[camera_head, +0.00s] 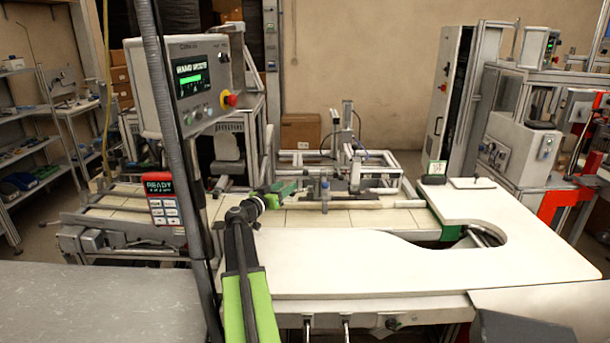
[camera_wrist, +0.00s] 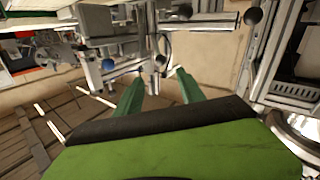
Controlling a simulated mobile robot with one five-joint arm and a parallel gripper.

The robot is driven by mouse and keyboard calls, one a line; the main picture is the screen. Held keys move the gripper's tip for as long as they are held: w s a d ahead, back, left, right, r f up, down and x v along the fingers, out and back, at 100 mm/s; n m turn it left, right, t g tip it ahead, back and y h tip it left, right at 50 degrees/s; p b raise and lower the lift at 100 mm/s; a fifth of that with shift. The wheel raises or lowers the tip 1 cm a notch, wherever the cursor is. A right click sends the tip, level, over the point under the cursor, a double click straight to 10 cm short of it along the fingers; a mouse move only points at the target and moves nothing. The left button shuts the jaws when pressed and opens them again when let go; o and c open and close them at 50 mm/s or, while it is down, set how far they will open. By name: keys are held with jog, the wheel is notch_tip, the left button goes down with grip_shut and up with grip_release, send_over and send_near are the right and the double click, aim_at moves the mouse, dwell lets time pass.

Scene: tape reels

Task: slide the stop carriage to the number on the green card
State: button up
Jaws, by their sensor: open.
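A small card with a green edge (camera_head: 436,168) stands by the green block at the right end of the bench; its number is too small to read. A long rail (camera_head: 365,205) runs across the tiled bench top. A small grey upright piece with a bluish top (camera_head: 325,192) stands at the rail; it may be the stop carriage, but I cannot be sure. My gripper (camera_head: 285,190) is left of that piece, apparently apart from it.
A control panel with a red stop button (camera_head: 196,85) stands at left, above a red READY box (camera_head: 161,198). A white worktop (camera_head: 350,262) with a curved cut-out fills the front right. A metal frame (camera_head: 350,160) stands behind the rail.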

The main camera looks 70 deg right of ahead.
send_over(317, 184)
jog(key=w+a, duration=0.1)
jog(key=w, duration=0.2)
jog(key=shift+s+a, duration=0.2)
grip_shut()
jog(key=shift+s, duration=0.1)
dwell(1.0)
